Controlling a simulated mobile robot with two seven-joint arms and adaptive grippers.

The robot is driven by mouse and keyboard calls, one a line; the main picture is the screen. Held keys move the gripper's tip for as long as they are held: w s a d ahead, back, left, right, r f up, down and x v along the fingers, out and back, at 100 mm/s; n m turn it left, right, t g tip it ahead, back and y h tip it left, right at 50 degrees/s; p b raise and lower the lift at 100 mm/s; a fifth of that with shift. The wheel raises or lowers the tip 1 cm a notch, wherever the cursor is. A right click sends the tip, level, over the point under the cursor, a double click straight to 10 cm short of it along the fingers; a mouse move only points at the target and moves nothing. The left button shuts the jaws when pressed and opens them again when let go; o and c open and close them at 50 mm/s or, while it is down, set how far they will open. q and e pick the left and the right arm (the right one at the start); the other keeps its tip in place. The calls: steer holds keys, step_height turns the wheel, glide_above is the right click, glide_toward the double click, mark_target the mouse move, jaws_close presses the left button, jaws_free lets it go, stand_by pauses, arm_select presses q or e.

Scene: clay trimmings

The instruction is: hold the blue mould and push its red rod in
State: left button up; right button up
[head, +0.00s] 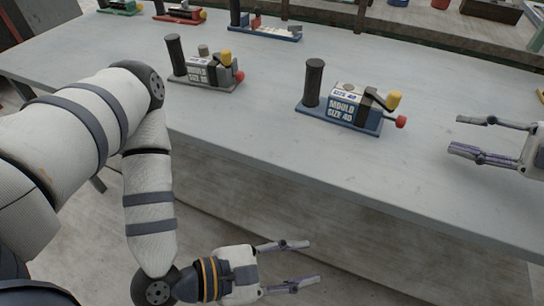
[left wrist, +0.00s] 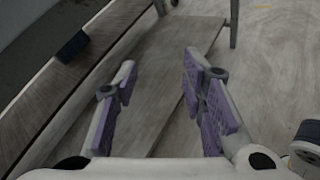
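The blue mould (head: 352,106), marked "MOULD SIZE 4D", stands upright on a blue base plate on the table. A black upright handle (head: 313,82) is at its left end. A yellow knob (head: 394,101) and a red-tipped rod (head: 400,122) stick out at its right end. My left gripper (head: 312,264) is open and empty, in front of and below the table edge, well away from the mould. It also shows open in the left wrist view (left wrist: 160,65), with the mould out of sight. My right gripper (head: 458,134) is open and empty over the table, to the right of the red tip.
A grey mould (head: 210,72) of similar form stands to the left of the blue one. Other devices, one green (head: 120,6), one red (head: 180,13) and one blue (head: 265,32), stand along the back. The tabletop (head: 270,145) in front of the moulds is clear.

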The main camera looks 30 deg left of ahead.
arm_select(q)
steer(key=w+a+r+n+t+y, duration=0.1)
steer(key=w+a+r+n+t, duration=0.35)
steer(key=r+n, duration=0.3)
steer(key=w+a+r+n+t, duration=0.4)
steer(key=r+n+t, duration=0.2)
steer(key=r, duration=0.3)
steer(key=m+g+y, duration=0.3)
steer(key=y, duration=0.2)
glide_toward(308, 86)
steer(key=shift+s+d+r+n, duration=0.25)
steer(key=shift+s+d, duration=0.1)
steer(key=shift+w+a+f, duration=0.1)
steer(key=shift+w+a, duration=0.05)
steer(key=shift+w, duration=0.2)
steer(key=x, duration=1.1)
steer(key=shift+w+a+f, duration=0.1)
steer(key=shift+w+f, duration=0.05)
steer(key=shift+w, duration=0.25)
